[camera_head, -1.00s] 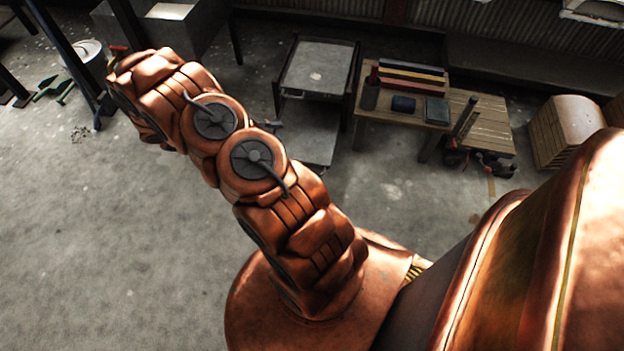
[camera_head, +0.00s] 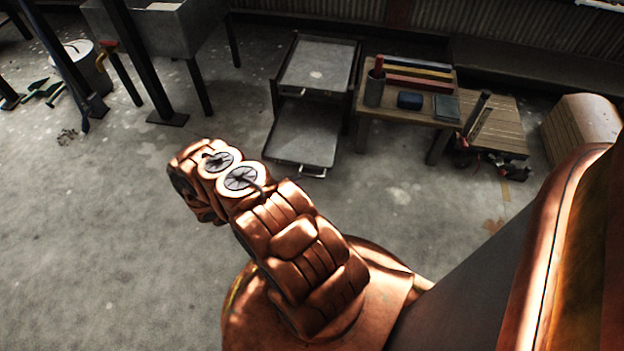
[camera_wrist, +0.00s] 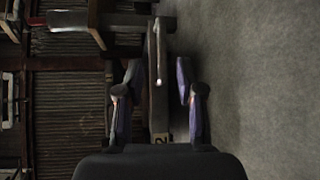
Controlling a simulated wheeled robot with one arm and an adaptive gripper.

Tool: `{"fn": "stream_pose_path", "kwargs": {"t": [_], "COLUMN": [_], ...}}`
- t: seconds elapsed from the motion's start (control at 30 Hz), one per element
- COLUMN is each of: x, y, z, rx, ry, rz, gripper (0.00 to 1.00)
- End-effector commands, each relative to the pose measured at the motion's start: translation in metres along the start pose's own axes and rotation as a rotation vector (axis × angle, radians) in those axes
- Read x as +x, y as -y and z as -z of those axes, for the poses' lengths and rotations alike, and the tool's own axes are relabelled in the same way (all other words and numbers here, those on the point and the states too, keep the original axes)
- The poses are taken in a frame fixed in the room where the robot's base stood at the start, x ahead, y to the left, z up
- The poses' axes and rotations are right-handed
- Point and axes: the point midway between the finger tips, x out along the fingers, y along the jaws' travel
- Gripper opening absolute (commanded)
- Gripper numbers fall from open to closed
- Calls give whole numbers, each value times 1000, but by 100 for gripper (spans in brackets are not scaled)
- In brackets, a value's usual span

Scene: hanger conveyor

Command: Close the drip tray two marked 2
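A dark metal rack holds two grey trays in the head view. The upper tray (camera_head: 318,62) has a small handle at its front. The lower tray (camera_head: 306,138) sticks out towards me, with a handle (camera_head: 313,171) on its front edge. No number is readable there. My gripper is hidden in the head view.
A wooden table (camera_head: 440,120) with coloured bars, a blue box (camera_head: 410,101) and a cup (camera_head: 374,92) stands right of the rack. A grey sink-like basin (camera_head: 180,28) on legs and dark posts stand left. The floor before the rack is clear.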

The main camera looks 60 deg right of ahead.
Motion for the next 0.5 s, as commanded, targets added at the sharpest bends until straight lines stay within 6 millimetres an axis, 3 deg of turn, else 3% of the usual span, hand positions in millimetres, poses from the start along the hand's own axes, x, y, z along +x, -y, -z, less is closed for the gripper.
{"fn": "stream_pose_path", "kwargs": {"t": [0.17, 0.5], "x": [14, 62], "y": [4, 5], "z": [0, -1], "rx": [3, -1], "ry": [0, 1], "rz": [-2, -3], "gripper": [37, 37]}}
